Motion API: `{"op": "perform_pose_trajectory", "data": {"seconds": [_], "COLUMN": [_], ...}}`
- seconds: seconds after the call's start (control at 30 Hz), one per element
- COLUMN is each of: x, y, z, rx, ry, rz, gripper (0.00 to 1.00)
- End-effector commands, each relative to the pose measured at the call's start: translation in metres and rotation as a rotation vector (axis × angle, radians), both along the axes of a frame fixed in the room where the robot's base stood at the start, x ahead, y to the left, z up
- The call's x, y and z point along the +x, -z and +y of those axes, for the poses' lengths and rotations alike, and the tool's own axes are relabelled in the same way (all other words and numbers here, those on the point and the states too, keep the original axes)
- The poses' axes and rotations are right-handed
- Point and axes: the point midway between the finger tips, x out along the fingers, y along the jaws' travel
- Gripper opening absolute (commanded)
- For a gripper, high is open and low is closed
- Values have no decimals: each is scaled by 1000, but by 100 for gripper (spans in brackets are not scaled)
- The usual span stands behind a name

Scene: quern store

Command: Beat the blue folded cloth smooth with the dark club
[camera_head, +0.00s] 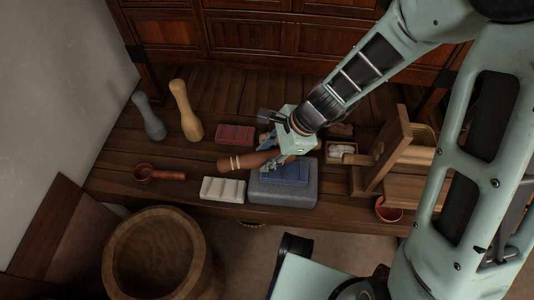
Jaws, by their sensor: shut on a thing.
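The blue folded cloth (290,175) lies on top of a grey stone block (283,193) near the front edge of the wooden table. The dark club (240,163) is reddish brown with pale bands. It lies roughly level in the picture, its banded end pointing left. My gripper (272,159) is shut on the dark club, over the back left part of the block and cloth. The gripper and club hide part of the cloth. I cannot tell whether the club touches it.
A grey club (149,117) and a pale wooden club (186,111) stand at the left. A red folded cloth (235,134) and a white folded cloth (222,190) lie near the block. A wooden frame (385,155) stands at the right, and a barrel (158,255) in front.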

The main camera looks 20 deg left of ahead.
Motion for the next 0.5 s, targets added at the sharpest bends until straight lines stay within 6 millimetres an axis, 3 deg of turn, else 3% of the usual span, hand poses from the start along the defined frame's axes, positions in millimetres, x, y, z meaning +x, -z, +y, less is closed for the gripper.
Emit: {"op": "perform_pose_trajectory", "data": {"seconds": [0.33, 0.5], "x": [0, 0], "y": [0, 22], "z": [0, 0], "rx": [1, 1], "ry": [0, 1], "rz": [-1, 1], "gripper": [2, 2]}}
